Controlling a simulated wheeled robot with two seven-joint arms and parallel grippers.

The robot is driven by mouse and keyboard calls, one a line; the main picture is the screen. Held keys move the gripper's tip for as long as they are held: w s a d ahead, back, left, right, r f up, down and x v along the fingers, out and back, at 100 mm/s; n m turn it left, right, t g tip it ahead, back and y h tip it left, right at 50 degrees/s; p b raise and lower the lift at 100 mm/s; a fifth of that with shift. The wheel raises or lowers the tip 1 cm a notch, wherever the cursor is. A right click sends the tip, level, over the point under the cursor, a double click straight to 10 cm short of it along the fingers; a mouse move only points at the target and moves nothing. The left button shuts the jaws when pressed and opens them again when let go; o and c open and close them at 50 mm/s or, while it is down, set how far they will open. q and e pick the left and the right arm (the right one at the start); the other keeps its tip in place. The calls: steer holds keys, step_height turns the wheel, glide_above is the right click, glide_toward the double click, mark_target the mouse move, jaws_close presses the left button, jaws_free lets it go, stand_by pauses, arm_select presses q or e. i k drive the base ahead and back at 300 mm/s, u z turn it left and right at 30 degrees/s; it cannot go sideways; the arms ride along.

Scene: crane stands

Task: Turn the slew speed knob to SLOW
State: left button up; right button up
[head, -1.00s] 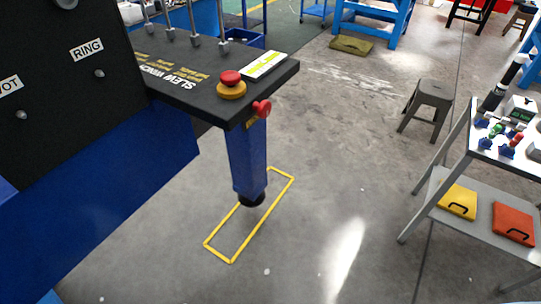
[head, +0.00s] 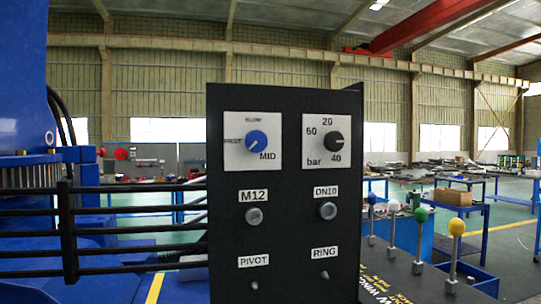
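The slew speed knob (head: 257,138) is a round blue knob on a white plate (head: 233,123) at the upper left of a black upright panel (head: 290,225). Small lettering around it appears to read SLOW at the top, FAST at the left and MID at the lower right. A pale pointer line shows on the knob, slanted between lower left and upper right, but I cannot tell for sure which end is the pointer. Nothing touches the knob. Neither of my grippers is in view.
A black knob (head: 334,138) with a bar scale sits to the right. Below are fittings marked M12 (head: 253,217) and DN10 (head: 326,211). Levers with coloured balls, one yellow (head: 456,227), stand at the right. Black hoses (head: 140,213) run in from the left.

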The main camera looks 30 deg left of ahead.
mark_target(256, 141)
steer(key=u, duration=0.4)
steer(key=k, duration=0.95)
steer(key=z, duration=0.75)
steer(key=i, duration=0.15)
steer(key=u, duration=0.2)
